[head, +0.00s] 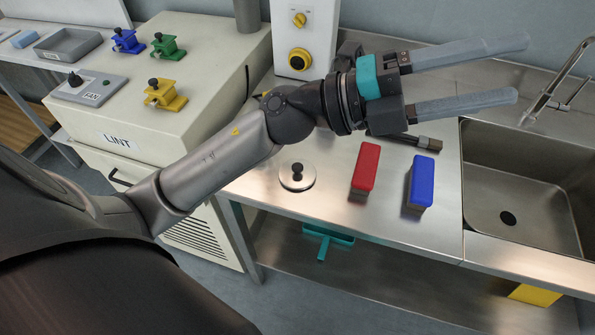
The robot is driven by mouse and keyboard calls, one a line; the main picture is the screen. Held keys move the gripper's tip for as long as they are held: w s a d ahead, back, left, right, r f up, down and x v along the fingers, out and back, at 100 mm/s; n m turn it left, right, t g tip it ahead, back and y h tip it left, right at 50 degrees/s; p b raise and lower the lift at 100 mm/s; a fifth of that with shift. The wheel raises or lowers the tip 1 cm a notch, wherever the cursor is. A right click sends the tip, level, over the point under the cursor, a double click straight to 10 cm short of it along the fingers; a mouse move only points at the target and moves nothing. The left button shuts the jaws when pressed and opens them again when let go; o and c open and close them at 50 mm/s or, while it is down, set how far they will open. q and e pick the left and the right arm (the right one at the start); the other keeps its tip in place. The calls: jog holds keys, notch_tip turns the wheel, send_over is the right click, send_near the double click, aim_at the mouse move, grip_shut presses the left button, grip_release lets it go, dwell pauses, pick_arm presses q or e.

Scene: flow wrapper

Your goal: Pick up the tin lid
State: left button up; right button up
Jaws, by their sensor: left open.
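The tin lid (297,177) is a round silver disc with a black knob on top. It lies flat on the steel counter, near the counter's left front edge. My left gripper (518,68) is open, with two long grey fingers apart and nothing seen between them. It is over the back of the counter, to the right of the lid and beyond it, pointing right toward the sink. My left forearm passes beyond the lid in the picture. My right gripper is not in view.
A red block (366,167) and a blue block (420,183) stand right of the lid. A dark-ended brush (428,143) lies behind them, partly hidden by my gripper. The sink (520,190) is at right. A cream machine (110,130) with coloured clamps stands left.

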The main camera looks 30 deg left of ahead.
pick_arm(q)
notch_tip(320, 180, down, 5)
jog(key=s+d+m+g+y, duration=0.2)
jog(key=m+g, duration=0.3)
jog(key=g, duration=0.1)
jog(key=g+y+b, duration=0.1)
jog(key=y, duration=1.7)
send_over(297, 166)
jog(key=shift+m, duration=0.3)
jog(key=f, duration=2)
jog(key=shift+s+d+f, duration=0.3)
jog(key=shift+f, duration=0.05)
jog(key=f, duration=0.3)
jog(key=f+b, duration=0.1)
jog(key=f, duration=0.1)
jog(key=shift+w+a+f, duration=0.1)
jog(key=shift+a+f, duration=0.05)
jog(key=shift+a, duration=0.15)
jog(key=shift+w+f, duration=0.15)
jog(key=shift+f, duration=0.2)
